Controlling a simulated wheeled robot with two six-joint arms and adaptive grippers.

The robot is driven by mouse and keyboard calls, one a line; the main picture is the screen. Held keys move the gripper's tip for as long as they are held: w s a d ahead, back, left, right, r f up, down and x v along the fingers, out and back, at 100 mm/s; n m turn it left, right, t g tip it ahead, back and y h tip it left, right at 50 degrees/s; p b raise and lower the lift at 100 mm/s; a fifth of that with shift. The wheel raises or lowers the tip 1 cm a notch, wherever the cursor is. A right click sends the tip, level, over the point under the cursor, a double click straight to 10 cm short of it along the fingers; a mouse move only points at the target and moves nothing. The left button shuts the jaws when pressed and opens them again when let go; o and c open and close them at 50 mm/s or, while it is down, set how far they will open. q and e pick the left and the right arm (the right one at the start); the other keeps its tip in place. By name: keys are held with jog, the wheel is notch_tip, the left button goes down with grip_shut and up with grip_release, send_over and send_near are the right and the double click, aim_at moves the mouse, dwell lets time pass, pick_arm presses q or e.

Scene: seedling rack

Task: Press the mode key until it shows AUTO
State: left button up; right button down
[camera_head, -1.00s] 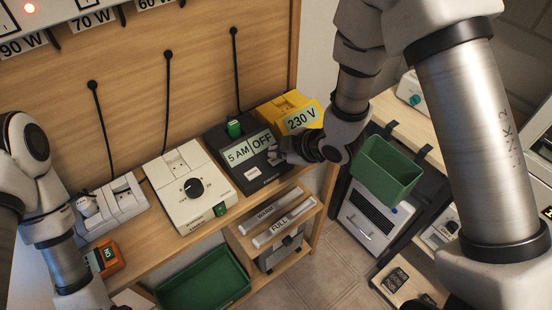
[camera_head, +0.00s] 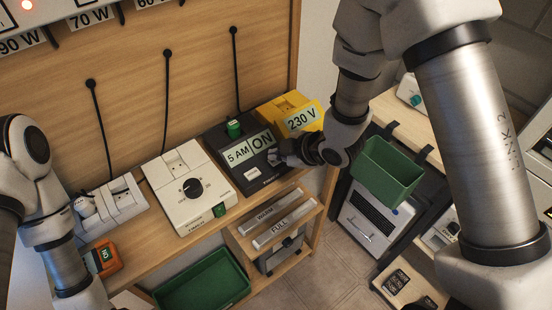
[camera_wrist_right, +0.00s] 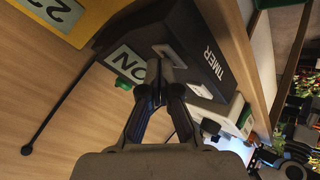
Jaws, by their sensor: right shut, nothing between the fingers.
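The dark timer box (camera_head: 240,158) stands on the wooden bench, with "5 AM" and "ON" on its pale display (camera_head: 262,142). It also shows in the right wrist view, with the word TIMER on its front (camera_wrist_right: 214,66). My right gripper (camera_head: 276,156) is shut and empty, with its fingertips at the key area beside the display. In the right wrist view its tips (camera_wrist_right: 164,78) are close to a grey key (camera_wrist_right: 170,54); I cannot tell whether they touch it. A pale key (camera_head: 253,173) lies clear of the gripper. My left arm shows at the left; its gripper is out of view.
A yellow 230 V box (camera_head: 290,108) stands right behind the timer. A white dial box (camera_head: 180,206) stands to its left. A black cable rises behind the timer.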

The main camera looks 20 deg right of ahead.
jog(key=shift+r, duration=0.1)
jog(key=shift+r+p, duration=0.65)
notch_tip(320, 180, up, 5)
jog(key=p, duration=0.4)
jog(key=shift+r, duration=0.1)
dwell(0.4)
dwell(0.4)
